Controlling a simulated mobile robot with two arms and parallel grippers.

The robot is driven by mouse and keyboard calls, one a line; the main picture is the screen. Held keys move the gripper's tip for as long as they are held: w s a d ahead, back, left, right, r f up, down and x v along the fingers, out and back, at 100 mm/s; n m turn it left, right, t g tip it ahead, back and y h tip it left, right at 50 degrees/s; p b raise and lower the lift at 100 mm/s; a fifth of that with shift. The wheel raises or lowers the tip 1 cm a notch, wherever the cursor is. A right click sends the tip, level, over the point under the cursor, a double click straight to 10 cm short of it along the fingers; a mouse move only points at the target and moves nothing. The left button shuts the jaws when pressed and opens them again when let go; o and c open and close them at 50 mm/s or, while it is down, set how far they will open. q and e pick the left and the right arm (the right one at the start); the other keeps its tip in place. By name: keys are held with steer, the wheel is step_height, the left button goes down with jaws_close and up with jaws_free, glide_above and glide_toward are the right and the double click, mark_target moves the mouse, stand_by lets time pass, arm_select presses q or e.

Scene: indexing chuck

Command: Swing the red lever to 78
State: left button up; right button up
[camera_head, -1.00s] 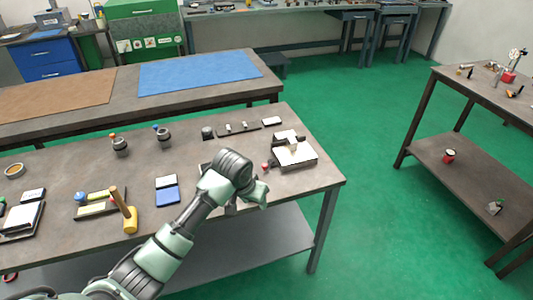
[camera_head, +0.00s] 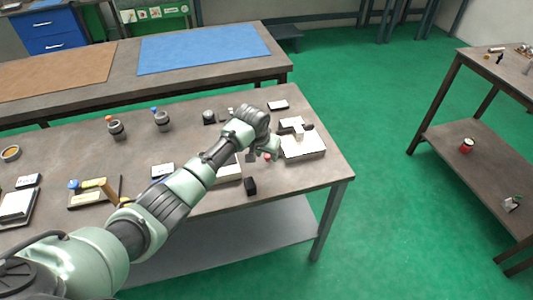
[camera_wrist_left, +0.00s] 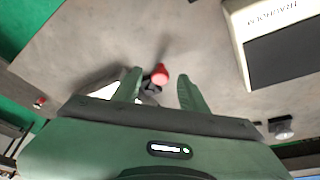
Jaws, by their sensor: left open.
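A red knob (camera_wrist_left: 160,74), which appears to be the end of the red lever, shows in the left wrist view between the fingers of my left gripper (camera_wrist_left: 158,78). The gripper is open, with clear gaps between the fingers and the knob. Below the knob is a dark, partly hidden part. In the head view the red knob (camera_head: 267,157) is a small spot just beside my left gripper (camera_head: 262,153), near the table's right end. The lever's shaft, its base and any scale are hidden or too small to read. My right gripper is not in view.
A white-topped box (camera_head: 302,147) stands just right of the gripper. A white-topped item (camera_head: 228,172) and a small black block (camera_head: 250,186) lie near the front edge. Two dark cups (camera_head: 116,130) stand farther left. The table's right edge is close.

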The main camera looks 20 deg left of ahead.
arm_select(q)
steer(key=shift+s, duration=0.1)
steer(key=shift+c, duration=0.3)
jaws_close()
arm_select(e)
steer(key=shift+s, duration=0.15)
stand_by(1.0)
